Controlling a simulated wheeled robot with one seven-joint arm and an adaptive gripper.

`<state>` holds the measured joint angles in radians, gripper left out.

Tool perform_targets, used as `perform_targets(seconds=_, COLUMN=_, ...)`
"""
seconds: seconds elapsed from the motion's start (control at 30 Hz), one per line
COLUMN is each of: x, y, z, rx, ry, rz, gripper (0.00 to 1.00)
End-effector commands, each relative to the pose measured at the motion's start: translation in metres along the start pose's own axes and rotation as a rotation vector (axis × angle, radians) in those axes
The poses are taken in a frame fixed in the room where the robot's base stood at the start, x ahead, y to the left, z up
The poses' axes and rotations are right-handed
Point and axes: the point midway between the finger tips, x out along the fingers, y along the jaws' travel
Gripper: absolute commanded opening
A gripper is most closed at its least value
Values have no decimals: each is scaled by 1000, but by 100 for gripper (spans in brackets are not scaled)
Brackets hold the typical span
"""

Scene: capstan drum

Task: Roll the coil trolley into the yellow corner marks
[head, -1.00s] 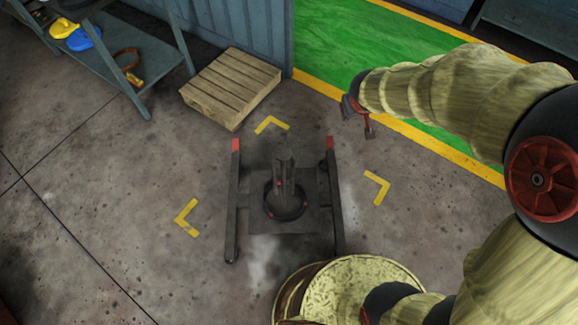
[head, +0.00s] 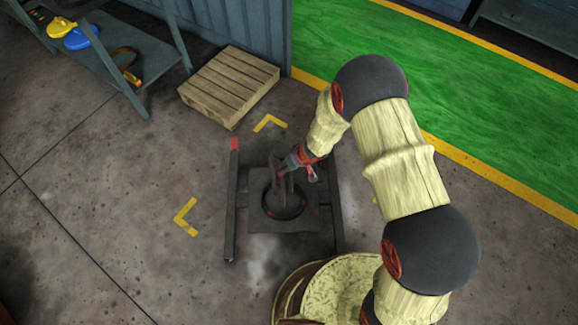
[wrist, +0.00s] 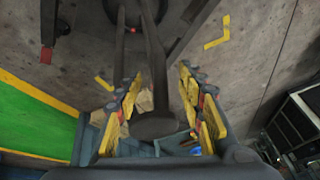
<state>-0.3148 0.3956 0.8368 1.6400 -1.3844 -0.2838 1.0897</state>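The coil trolley (head: 231,205) is a dark frame with two long rails, a red tip showing on the left one, and a flat plate with a round ring and an upright post (head: 289,187). Yellow corner marks lie on the floor behind it (head: 270,123) and to its left (head: 186,217); the right one is mostly hidden by my arm. My gripper (head: 295,172) is at the post's top. In the wrist view my gripper (wrist: 160,85) is open, its yellow-padded fingers on either side of the post's round end (wrist: 155,126). I cannot see contact.
A wooden pallet (head: 229,86) lies behind the trolley, near a blue-grey wall. A shelf (head: 130,60) with yellow and blue items stands at the back left. A green floor lane (head: 480,125) with yellow borders runs at the right.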

Motion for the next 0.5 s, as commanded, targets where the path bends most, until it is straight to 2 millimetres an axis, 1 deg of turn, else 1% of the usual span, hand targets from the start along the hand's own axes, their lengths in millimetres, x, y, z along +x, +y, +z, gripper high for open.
perform_targets(seconds=0.03, x=13, y=0, z=3, rx=-1, ry=-2, rz=0, gripper=39)
perform_targets(seconds=0.2, x=37, y=1, z=2, rx=0, ry=-2, rz=1, gripper=39)
perform_targets(seconds=0.33, x=49, y=1, z=1, rx=0, ry=0, rz=2, gripper=39)
perform_targets(seconds=0.5, x=56, y=1, z=1, rx=0, ry=-1, rz=2, gripper=39)
